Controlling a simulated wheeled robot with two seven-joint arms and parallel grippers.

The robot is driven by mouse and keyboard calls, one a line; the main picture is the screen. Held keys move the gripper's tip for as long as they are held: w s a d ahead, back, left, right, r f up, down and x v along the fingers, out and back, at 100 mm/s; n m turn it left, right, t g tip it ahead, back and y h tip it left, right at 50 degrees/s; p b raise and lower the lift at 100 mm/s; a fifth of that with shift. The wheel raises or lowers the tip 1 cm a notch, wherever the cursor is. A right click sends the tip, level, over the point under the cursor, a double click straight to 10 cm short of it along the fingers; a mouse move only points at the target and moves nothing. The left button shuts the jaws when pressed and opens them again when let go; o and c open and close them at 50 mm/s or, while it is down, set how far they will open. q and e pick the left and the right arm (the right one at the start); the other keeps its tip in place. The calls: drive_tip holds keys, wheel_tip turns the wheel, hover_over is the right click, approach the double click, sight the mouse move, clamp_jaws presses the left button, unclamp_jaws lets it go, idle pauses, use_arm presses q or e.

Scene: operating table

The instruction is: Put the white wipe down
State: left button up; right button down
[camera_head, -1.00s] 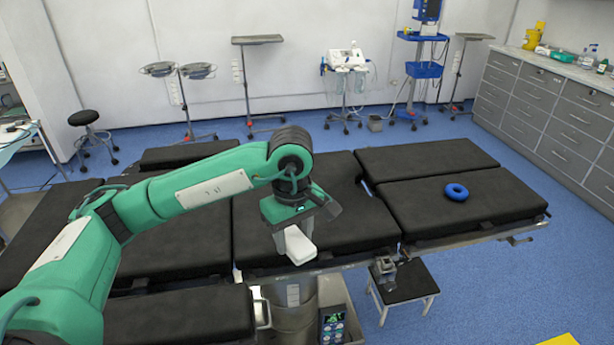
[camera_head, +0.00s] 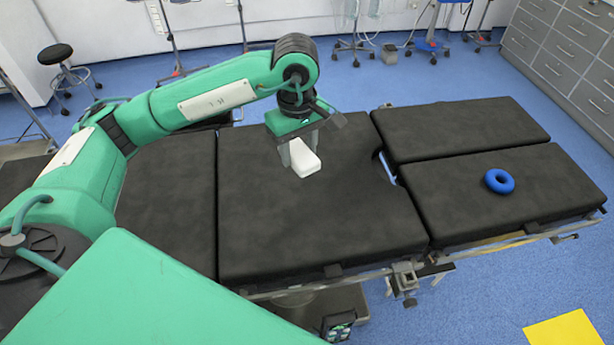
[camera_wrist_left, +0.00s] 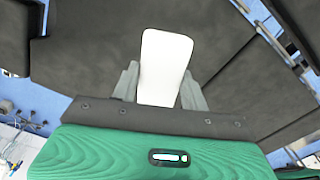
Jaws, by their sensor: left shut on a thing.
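The white wipe (camera_head: 304,157) is a small white block in the jaws of my left gripper (camera_head: 303,150). My left gripper is shut on it, above the black padded middle section of the operating table (camera_head: 320,235). In the left wrist view the wipe (camera_wrist_left: 165,65) stands out between the two grey fingers (camera_wrist_left: 160,88), with the black padding behind it. I cannot tell how large the gap is between the wipe and the padding. My right gripper is not in view.
A blue ring (camera_head: 499,181) lies on the right-hand padded section of the table. The padding around the wipe is clear. A metal clamp (camera_head: 405,280) sits on the table's front rail. Grey drawers (camera_head: 565,50) stand at the back right, and a stool (camera_head: 58,60) at the back left.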

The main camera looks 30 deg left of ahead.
sight(300, 212)
use_arm(q)
drive_tip(key=f+p, duration=0.4)
drive_tip(key=f, duration=1.4)
drive_tip(key=shift+s, duration=0.2)
drive_tip(key=shift+f, duration=0.4)
drive_tip(key=shift+f, duration=0.2)
drive_tip(key=o, duration=1)
drive_tip(key=shift+r, duration=0.1)
drive_tip(key=shift+c, duration=0.2)
